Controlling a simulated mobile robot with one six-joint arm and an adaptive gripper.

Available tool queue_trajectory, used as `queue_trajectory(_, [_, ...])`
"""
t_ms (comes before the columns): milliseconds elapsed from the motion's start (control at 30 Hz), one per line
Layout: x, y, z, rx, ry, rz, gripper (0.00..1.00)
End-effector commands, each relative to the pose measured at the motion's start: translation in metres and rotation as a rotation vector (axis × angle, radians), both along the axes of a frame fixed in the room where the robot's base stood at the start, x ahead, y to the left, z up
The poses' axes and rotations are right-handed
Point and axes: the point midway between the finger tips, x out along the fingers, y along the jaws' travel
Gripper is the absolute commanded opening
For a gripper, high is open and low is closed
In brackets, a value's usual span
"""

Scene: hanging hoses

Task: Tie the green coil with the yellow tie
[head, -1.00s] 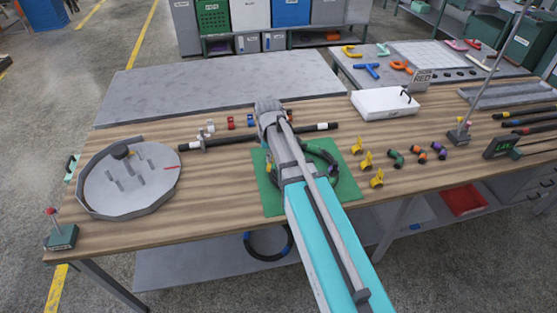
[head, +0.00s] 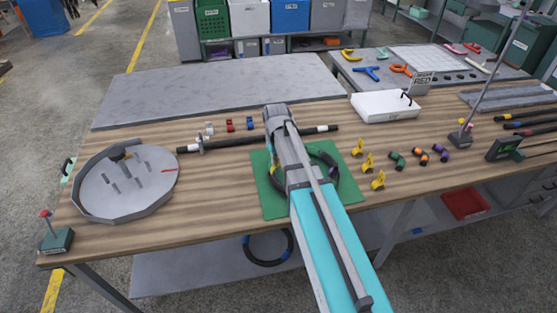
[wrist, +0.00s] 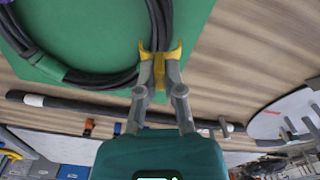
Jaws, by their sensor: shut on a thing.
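The green coil (head: 331,167) is a black hose loop with a green band, lying on a green mat (head: 270,204). In the wrist view the coil (wrist: 95,79) fills the upper left. My gripper (wrist: 160,62) is shut on the yellow tie (wrist: 159,66), whose prongs sit at the hose bundle. I cannot tell whether the tie fully encircles the bundle. In the head view my arm hides the gripper and part of the coil. A small yellow patch (head: 272,169) shows at the coil's left side.
Several yellow ties (head: 368,163) stand right of the mat, near small coloured fittings (head: 420,155). A black rod (head: 235,142) lies behind the mat. A round grey tray (head: 110,203) stands at left. Another coil (head: 268,262) is below the tabletop.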

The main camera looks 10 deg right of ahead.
Motion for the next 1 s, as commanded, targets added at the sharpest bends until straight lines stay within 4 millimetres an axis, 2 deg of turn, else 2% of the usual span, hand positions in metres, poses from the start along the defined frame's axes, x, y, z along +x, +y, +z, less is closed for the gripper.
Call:
queue_trajectory(433, [0.000,0.000,-0.004,0.000,0.000,0.002,0.00])
queue_trajectory(1000, [0.000,0.001,-0.027,0.000,0.000,0.003,0.00])
